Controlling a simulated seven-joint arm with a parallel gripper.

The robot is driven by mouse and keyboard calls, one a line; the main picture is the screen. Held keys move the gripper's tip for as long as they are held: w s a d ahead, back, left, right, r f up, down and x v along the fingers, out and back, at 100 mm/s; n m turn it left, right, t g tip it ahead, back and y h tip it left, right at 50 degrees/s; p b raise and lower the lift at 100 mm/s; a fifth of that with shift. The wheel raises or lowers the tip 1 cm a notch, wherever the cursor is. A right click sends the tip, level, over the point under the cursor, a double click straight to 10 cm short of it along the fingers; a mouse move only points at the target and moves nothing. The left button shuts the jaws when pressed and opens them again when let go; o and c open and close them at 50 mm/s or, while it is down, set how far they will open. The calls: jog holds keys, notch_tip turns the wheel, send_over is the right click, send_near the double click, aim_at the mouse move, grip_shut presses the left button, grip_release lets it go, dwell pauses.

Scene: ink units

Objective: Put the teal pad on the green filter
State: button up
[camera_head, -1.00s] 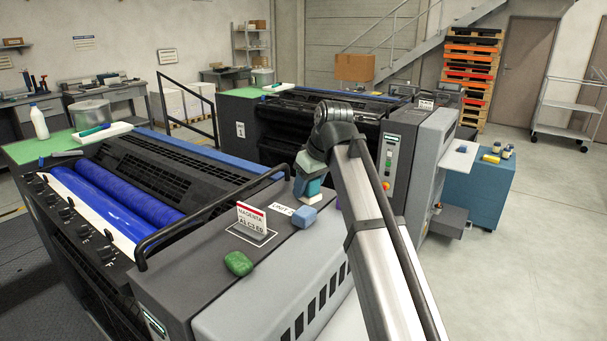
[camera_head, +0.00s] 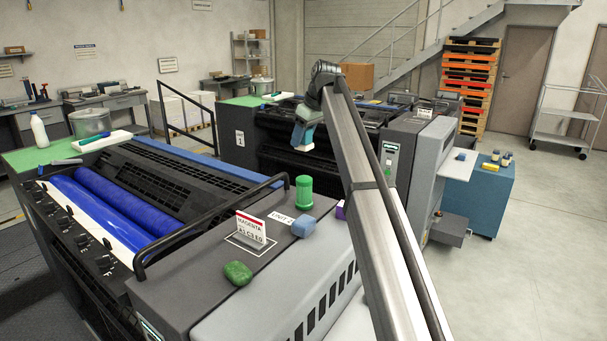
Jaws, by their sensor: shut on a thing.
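My gripper (camera_head: 304,122) is high above the near press unit, seen small against the dark press behind. It is shut on a teal piece with a pale lower edge, which I take for the teal pad (camera_head: 301,137). The fingers partly hide it. The green filter (camera_head: 304,192) is an upright green cylinder with a ridged top, on the dark top of the near unit. My gripper and the pad appear above it in the picture, apart from it. How far off they are in depth I cannot tell.
A black rail (camera_head: 205,228) runs behind the sign.

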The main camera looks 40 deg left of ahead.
aim_at(311, 146)
jog(key=shift+f, duration=4.7)
jog(key=shift+f, duration=0.1)
jog(key=o, duration=1.1)
jog(key=shift+c, duration=0.2)
jog(key=v, duration=1.2)
jog(key=shift+d, duration=0.1)
